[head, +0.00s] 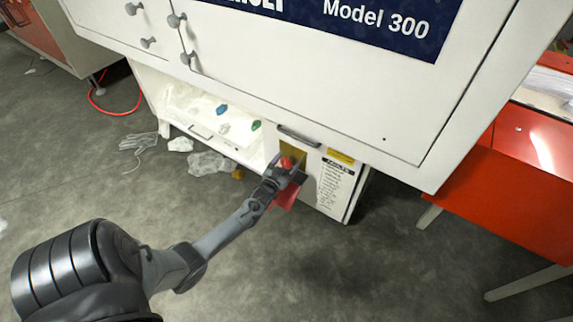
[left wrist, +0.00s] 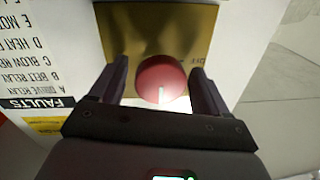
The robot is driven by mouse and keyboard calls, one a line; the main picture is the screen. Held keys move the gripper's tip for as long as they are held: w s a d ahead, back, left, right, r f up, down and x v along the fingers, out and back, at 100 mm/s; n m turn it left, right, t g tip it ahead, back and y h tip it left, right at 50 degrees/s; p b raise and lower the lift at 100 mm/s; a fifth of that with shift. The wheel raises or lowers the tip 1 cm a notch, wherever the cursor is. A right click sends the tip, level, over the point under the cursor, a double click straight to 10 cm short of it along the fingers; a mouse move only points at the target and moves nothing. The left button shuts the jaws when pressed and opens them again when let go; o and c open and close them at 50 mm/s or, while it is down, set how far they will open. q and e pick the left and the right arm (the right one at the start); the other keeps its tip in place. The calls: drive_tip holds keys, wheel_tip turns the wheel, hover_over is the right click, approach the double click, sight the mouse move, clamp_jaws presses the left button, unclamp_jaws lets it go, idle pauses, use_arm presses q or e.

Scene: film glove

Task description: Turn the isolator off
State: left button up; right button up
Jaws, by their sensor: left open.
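The isolator is a red rotary knob (left wrist: 162,78) with a white pointer mark, set on a brass plate (left wrist: 120,35). In the left wrist view the mark points toward the bottom of the picture, and an "OFF" label shows on the plate at right. My left gripper (left wrist: 162,85) is open, with one finger on each side of the knob; I cannot tell whether they touch it. In the head view the knob (head: 287,162) and brass plate (head: 293,152) show on the lower white panel, partly hidden by my left gripper (head: 290,170). My right gripper is not in view.
The white cabinet (head: 320,85) marked "Model 300" overhangs the lower panel. A faults list (head: 333,185) is beside the knob. An orange-red table (head: 515,195) stands at right. A glove (head: 139,141) and crumpled plastic (head: 210,164) lie on the floor at left.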

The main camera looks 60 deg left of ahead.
use_arm(q)
drive_tip(key=c, duration=1)
drive_tip(key=shift+o, duration=0.2)
